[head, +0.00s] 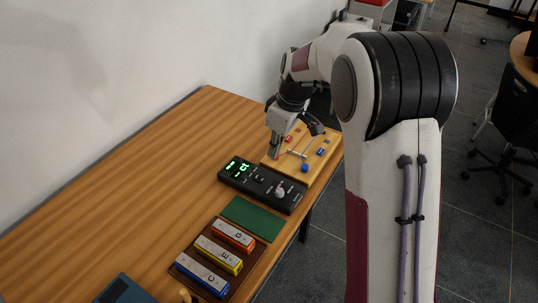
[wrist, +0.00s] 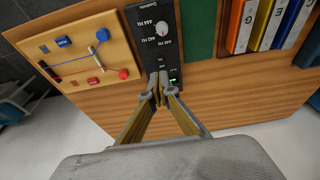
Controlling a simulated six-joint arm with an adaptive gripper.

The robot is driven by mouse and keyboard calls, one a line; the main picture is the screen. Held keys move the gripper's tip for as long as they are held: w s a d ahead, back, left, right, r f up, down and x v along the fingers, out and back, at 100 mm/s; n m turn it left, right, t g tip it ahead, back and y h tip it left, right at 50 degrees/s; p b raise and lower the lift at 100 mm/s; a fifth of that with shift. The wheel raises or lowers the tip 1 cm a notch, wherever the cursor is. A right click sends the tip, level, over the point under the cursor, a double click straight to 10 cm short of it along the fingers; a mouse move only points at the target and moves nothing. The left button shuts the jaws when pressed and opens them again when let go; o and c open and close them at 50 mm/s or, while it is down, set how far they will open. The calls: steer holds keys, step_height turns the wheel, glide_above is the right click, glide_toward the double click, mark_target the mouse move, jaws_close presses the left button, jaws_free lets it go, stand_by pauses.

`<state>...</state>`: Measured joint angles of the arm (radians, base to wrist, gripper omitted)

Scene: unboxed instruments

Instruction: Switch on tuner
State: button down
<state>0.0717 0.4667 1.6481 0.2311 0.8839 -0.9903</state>
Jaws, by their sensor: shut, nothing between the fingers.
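The tuner (head: 240,181) is a flat black box on the wooden table, with a lit green display (head: 240,167) at its far-left end. It carries a pale round knob (head: 280,191). In the wrist view, the tuner (wrist: 144,55) shows the knob (wrist: 162,29) among labels reading 440, 442 and 444 Hz. My gripper (head: 275,157) is shut and empty, pointing down near the tuner's display end, beside the wooden string board. In the wrist view my gripper (wrist: 159,76) covers part of the tuner's display end; a bit of green display shows beside it. Contact cannot be told.
The string board (head: 314,172) with red and blue knobs lies beyond the tuner. A green mat (head: 252,218) and a brown tray (head: 254,272) of colored chime bars lie nearer. A blue item (head: 122,290) is at the front. The table's left side is clear.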

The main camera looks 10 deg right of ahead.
steer(key=shift+s+d+r, duration=0.25)
steer(key=shift+r, duration=0.4)
steer(key=s+r+m+t, duration=0.1)
steer(key=s+r+m, duration=0.2)
steer(key=s, duration=0.8)
steer(key=s+r+m+t+h, duration=0.1)
steer(key=s+r+m, duration=0.2)
steer(key=s, duration=0.8)
steer(key=s+r+m+t+h, duration=0.1)
steer(key=s+r+m, duration=0.2)
steer(key=s, duration=0.8)
steer(key=shift+s+r+t, duration=0.2)
steer(key=shift+r+t, duration=0.1)
steer(key=shift+r, duration=0.7)
steer(key=shift+d, duration=0.1)
stand_by(1.9)
